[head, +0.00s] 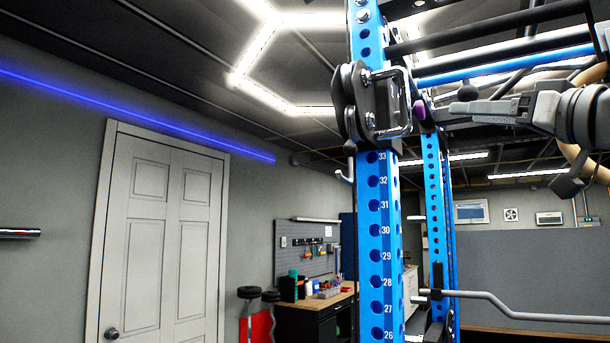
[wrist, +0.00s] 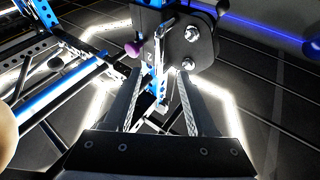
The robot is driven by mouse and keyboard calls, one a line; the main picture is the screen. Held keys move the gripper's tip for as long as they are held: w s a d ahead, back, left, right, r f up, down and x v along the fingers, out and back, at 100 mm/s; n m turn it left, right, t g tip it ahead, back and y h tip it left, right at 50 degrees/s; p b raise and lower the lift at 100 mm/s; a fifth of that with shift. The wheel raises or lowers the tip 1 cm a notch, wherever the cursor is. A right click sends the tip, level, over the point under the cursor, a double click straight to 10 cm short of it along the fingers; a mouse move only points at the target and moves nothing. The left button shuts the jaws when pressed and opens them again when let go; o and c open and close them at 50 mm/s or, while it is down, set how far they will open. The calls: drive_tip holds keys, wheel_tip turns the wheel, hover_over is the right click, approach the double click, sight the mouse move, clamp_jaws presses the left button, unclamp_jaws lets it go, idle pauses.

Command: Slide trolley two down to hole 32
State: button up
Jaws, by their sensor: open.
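A black trolley (head: 365,100) with rollers and bolts sits around the blue numbered upright (head: 378,240), just above hole 33. A silver loop handle (head: 408,100) and a purple knob (head: 419,111) are on its right side. Hole 32 (head: 373,180) is uncovered below it. My gripper (head: 456,107) is right of the handle, pointing left, with a gap in the head view. In the wrist view my gripper (wrist: 160,76) is open; the handle (wrist: 160,62) appears between the fingertips, without clear contact. The trolley plate (wrist: 197,45) lies beyond. A small mark there may be a 2.
A second blue upright (head: 435,190) stands behind, with a bent grey bar (head: 520,308) reaching right from it. Black and blue crossbars (head: 500,66) run overhead near my arm. A small hook (head: 345,174) hangs left of the upright. The upright's front below the trolley is clear.

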sight(408, 98)
drive_tip(key=shift+n, duration=0.4)
drive_tip(key=r+p+x, duration=0.1)
drive_tip(key=p+x, duration=0.3)
drive_tip(key=x, duration=0.1)
drive_tip(key=p+x, duration=0.4)
drive_tip(key=x, duration=0.1)
drive_tip(key=s+r+p+x, duration=0.1)
drive_tip(key=p+x, duration=0.3)
drive_tip(key=x, duration=0.1)
drive_tip(key=shift+w+d+r, duration=0.2)
drive_tip(key=shift+r, duration=0.25)
drive_tip(key=shift+f+p+x, duration=0.2)
drive_tip(key=shift+p+x, duration=0.6)
drive_tip(key=shift+x, duration=0.25)
drive_tip(key=shift+a, duration=0.1)
clamp_jaws()
